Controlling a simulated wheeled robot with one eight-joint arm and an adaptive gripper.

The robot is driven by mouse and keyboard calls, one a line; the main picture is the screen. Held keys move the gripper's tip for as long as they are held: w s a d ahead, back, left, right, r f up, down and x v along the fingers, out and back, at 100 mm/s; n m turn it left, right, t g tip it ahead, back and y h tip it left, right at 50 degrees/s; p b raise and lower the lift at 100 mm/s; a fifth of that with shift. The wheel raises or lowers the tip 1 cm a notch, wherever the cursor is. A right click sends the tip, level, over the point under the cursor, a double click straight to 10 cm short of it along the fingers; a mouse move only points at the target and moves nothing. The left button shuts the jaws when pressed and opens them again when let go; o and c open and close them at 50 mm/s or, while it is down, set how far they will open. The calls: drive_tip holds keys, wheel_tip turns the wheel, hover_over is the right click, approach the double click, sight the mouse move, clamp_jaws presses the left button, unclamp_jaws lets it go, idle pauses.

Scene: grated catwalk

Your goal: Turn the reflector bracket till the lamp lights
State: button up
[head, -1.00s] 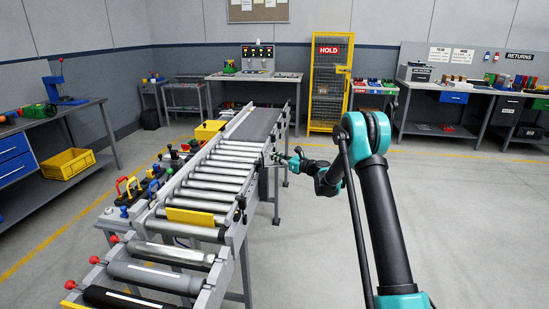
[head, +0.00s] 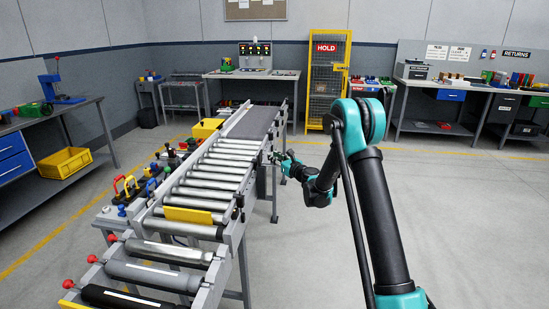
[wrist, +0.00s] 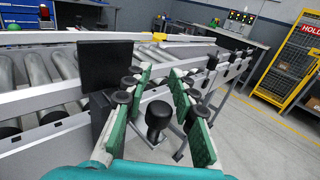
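My gripper (wrist: 160,78) is open in the wrist view, its two green-padded fingers apart. A black round-headed knob (wrist: 157,115) shows between the fingers; I cannot tell whether they touch it. A flat black plate (wrist: 103,65) stands upright by the conveyor's side rail, left of the fingers. It may be the reflector bracket, but I cannot tell for sure. In the head view my gripper (head: 279,158) is small and dark at the conveyor's right side, and the bracket cannot be made out there. I cannot identify the bracket's lamp as lit or unlit.
The roller conveyor (head: 208,180) runs away from me, with a yellow bar (head: 194,215) across its rollers. A control box with small yellow lights (head: 255,50) stands on the back bench. A yellow HOLD cage (head: 327,85) stands behind. The floor right of the conveyor is clear.

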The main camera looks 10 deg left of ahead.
drive_tip(key=shift+o, duration=0.4)
drive_tip(key=v, duration=1.2)
drive_tip(key=s+d+r+n+g+h, duration=0.1)
drive_tip(key=s+d+n+g+h, duration=0.2)
drive_tip(key=s+n, duration=0.55)
drive_tip(key=s+d+n+g+h, duration=0.15)
drive_tip(key=s+d+n, duration=0.25)
drive_tip(key=s+n, duration=0.4)
drive_tip(key=s+d+f+n+g+h, duration=0.1)
drive_tip(key=s+d+f+n+h, duration=0.1)
drive_tip(key=s+d, duration=0.4)
drive_tip(key=s+d+f+n+g+h, duration=0.2)
drive_tip(key=s+d+n, duration=0.3)
drive_tip(key=s, duration=0.6)
drive_tip(key=s+d+f+n+g+h, duration=0.1)
drive_tip(key=s+d+f+n+h, duration=0.2)
drive_tip(key=s+d, duration=0.4)
drive_tip(key=shift+s+d+f+n+h, duration=0.35)
drive_tip(key=shift+s+d+n, duration=0.1)
drive_tip(key=shift+s, duration=0.6)
drive_tip(key=shift+g, duration=0.25)
